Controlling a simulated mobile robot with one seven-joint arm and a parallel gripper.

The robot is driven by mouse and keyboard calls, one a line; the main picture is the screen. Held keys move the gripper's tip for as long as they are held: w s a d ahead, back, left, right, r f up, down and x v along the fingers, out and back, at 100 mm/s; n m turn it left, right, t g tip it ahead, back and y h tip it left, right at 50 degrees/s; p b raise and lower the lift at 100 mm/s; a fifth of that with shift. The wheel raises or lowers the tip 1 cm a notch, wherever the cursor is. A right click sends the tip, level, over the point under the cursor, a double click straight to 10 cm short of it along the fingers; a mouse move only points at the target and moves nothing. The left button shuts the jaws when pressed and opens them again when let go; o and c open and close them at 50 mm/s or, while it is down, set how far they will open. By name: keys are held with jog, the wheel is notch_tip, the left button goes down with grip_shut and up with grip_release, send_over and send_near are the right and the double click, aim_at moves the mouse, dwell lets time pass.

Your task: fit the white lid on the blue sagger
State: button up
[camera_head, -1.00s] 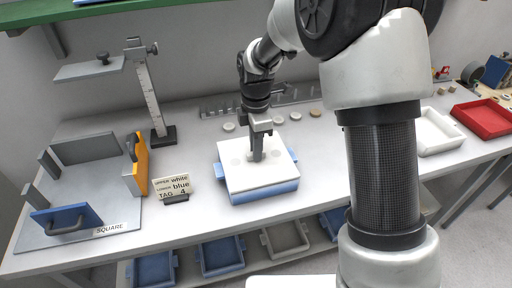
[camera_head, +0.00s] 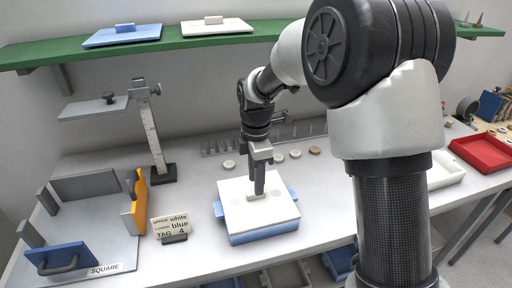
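The blue sagger (camera_head: 264,238) stands on the grey bench, with blue side tabs showing left and right. A square white lid (camera_head: 237,212) lies over it and covers its opening. The lid looks roughly level and lined up with the sagger; I cannot tell whether it is fully seated. My gripper (camera_head: 259,191) points straight down with its fingertips at the middle of the lid. The fingers hide the lid's knob, and I cannot see whether they grip it.
A sign (camera_head: 170,228) reads upper white, lower blue, tag 4. A square fixture (camera_head: 112,252) with an orange plate stands left, beside a height gauge (camera_head: 152,135). Small discs (camera_head: 279,158) lie behind the sagger. A green shelf (camera_head: 65,52) above holds blue and white lids.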

notch_tip(320, 180, up, 14)
jog(key=p, duration=0.1)
